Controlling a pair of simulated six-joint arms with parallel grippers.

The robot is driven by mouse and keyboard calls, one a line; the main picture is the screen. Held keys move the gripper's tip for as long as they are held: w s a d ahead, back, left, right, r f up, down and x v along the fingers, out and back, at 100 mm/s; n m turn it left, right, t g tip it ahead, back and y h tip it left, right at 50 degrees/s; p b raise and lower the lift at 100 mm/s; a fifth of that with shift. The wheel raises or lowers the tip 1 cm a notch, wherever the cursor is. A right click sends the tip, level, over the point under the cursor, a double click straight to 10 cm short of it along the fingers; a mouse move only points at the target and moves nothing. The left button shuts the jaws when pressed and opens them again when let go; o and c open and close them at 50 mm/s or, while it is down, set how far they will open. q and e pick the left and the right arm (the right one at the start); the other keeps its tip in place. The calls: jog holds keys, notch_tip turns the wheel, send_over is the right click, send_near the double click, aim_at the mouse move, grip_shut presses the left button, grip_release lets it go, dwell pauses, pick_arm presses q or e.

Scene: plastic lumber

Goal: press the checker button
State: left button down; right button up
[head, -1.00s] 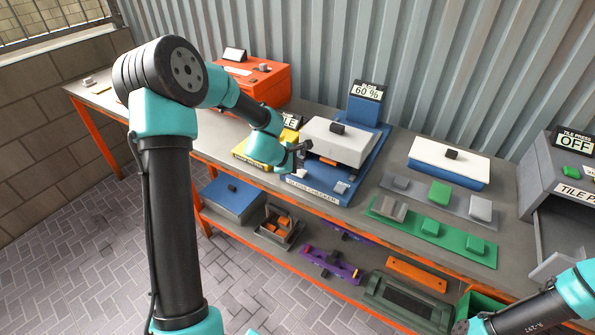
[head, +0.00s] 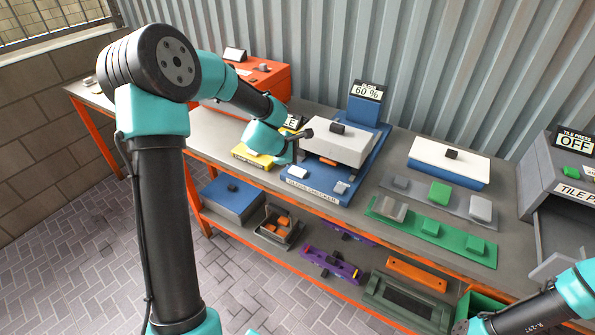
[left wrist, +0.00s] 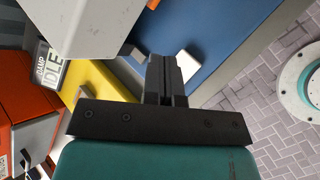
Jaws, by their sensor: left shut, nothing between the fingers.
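The blue checker (head: 318,190) stands on the bench with a label on its front edge and a white-grey box (head: 345,148) on top. Its display (head: 368,91) reads 60 %. A small white button-like block (head: 299,172) sits at its front left corner, and a light grey block (head: 342,187) at its front right. My left gripper (head: 306,134) is shut and empty, above the checker's left side and apart from the front blocks. In the left wrist view its shut fingers (left wrist: 165,70) show against the blue base, with a white block (left wrist: 180,62) close beside them.
A yellow unit (head: 254,160) is left of the checker and an orange box (head: 262,82) behind it. A white-topped blue box (head: 448,158), tile racks (head: 429,226) and a tile press (head: 560,165) stand to the right. The corrugated wall is close behind.

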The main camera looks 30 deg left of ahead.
pick_arm(q)
jog(key=shift+r, duration=0.95)
